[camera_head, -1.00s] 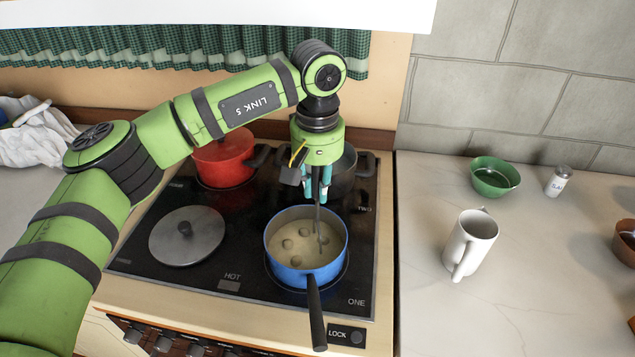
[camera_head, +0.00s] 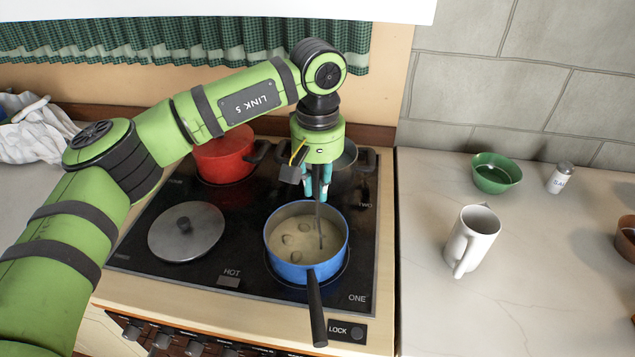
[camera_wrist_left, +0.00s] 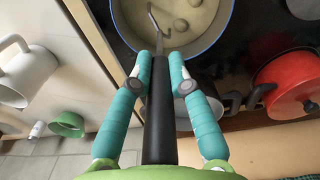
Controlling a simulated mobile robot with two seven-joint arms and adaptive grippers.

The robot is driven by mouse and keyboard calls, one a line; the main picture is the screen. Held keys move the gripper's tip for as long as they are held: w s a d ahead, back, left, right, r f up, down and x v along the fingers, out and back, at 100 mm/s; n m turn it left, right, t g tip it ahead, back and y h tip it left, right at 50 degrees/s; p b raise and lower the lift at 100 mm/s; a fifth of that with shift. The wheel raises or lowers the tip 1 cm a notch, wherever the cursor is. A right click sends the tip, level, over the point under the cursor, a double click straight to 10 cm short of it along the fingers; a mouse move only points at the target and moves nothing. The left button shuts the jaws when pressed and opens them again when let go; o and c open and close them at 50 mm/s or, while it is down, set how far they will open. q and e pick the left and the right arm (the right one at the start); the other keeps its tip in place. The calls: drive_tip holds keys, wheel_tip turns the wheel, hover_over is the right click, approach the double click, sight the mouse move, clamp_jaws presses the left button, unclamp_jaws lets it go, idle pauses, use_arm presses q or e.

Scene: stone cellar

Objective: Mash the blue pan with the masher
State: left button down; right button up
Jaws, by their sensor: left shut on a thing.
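The blue pan (camera_head: 287,268) stands on the front right of the black hob, its black handle pointing toward the front edge. It holds a pale mash with several lumps, and it also shows at the top of the left wrist view (camera_wrist_left: 226,22). My left gripper (camera_head: 318,190) is above the back part of the pan, pointing down. It is shut on the black handle of the masher (camera_wrist_left: 160,115). The masher's thin shaft (camera_head: 319,220) goes down into the pan, and its bent metal end shows in the left wrist view. My right gripper is not in view.
A red pot (camera_head: 222,160) and a dark pot (camera_head: 352,160) stand at the back of the hob. A grey lid (camera_head: 186,240) lies front left. A white mug (camera_head: 472,240), green bowl (camera_head: 494,174) and salt shaker (camera_head: 561,178) stand on the right counter.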

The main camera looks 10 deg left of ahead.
use_arm(q)
drive_tip(key=shift+f, duration=0.15)
drive_tip(key=shift+r+p, duration=0.8)
drive_tip(key=shift+r, duration=0.55)
drive_tip(key=shift+w+a+f, duration=0.1)
drive_tip(key=shift+w+a, duration=0.15)
drive_tip(key=shift+a, duration=0.2)
drive_tip(key=shift+w+a, duration=0.15)
drive_tip(key=shift+a, duration=0.35)
drive_tip(key=shift+w+a, duration=0.15)
drive_tip(key=shift+a, duration=0.35)
drive_tip(key=shift+f+b, duration=0.1)
drive_tip(key=shift+b, duration=0.2)
